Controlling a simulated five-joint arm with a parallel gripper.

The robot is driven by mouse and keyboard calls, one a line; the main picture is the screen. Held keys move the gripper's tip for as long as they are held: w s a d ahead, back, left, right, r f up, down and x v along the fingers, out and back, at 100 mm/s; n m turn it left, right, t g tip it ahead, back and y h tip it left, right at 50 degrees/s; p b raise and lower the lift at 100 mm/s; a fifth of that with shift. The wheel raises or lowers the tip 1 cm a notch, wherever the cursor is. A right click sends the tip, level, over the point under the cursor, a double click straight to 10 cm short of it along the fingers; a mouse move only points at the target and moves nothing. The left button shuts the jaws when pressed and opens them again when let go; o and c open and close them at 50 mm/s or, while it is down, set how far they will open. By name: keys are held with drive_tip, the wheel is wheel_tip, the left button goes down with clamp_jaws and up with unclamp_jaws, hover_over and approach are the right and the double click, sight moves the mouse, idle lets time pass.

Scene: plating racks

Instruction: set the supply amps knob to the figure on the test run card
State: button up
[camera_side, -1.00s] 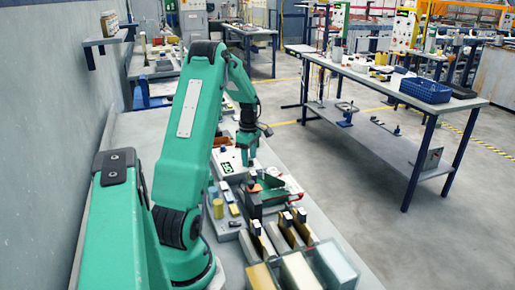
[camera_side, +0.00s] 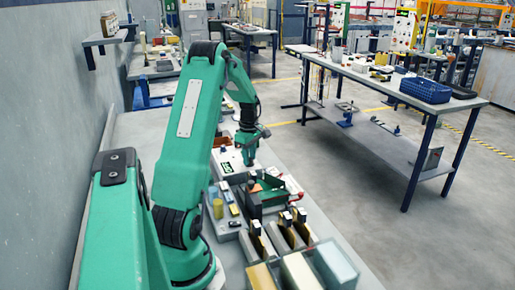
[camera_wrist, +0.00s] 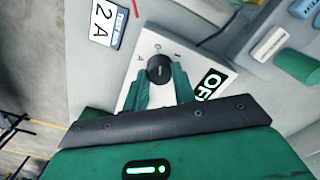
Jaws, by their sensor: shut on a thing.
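The black round knob (camera_wrist: 160,68) sits on a pale plate with small marks around it. Its pointer direction is too dark to tell. My gripper (camera_wrist: 161,80) is shut on the knob, one green finger on each side. In the side view my gripper (camera_side: 248,161) reaches down onto the white supply box (camera_side: 229,179). The test card (camera_wrist: 108,22), white with a blue strip, shows "2 A" and lies beside the knob plate in the wrist view.
A green cylinder (camera_wrist: 299,66) and a grey block with labels lie at the right in the wrist view. Upright plates in racks (camera_side: 262,245) stand on the bench's near part. A second table with a blue basket (camera_side: 425,90) stands apart across the floor.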

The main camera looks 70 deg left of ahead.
drive_tip(key=m, duration=0.5)
drive_tip(key=shift+m, duration=0.4)
drive_tip(key=m, duration=1.6)
drive_tip(key=shift+r, duration=0.1)
drive_tip(key=shift+m, duration=0.3)
drive_tip(key=o, duration=1)
